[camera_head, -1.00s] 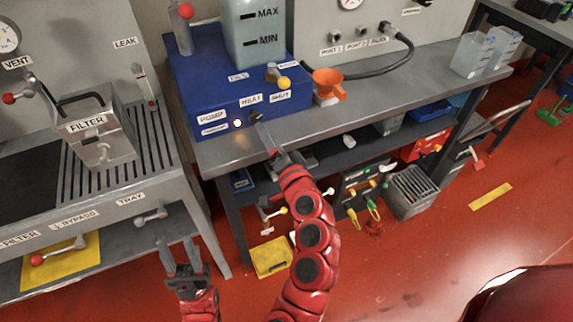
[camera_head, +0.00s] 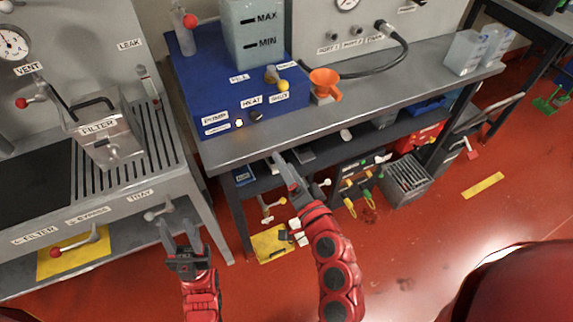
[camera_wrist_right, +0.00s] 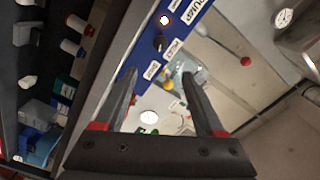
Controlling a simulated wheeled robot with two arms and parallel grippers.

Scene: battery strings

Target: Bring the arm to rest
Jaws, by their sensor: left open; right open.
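My right gripper (camera_head: 286,168) is in front of the bench's front edge, below the blue box. It is apart from the bench and holds nothing. In the right wrist view its two fingers (camera_wrist_right: 168,95) stand apart with nothing between them. My left gripper (camera_head: 180,238) is low at the left, in front of the filter stand, and its fingers are apart and empty. The blue box (camera_head: 222,98) with the HEAT knob (camera_head: 256,116) stands on the bench. The knob also shows in the right wrist view (camera_wrist_right: 159,43).
The filter stand (camera_head: 185,180) is at the left. The red floor (camera_head: 420,230) is open at the right.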

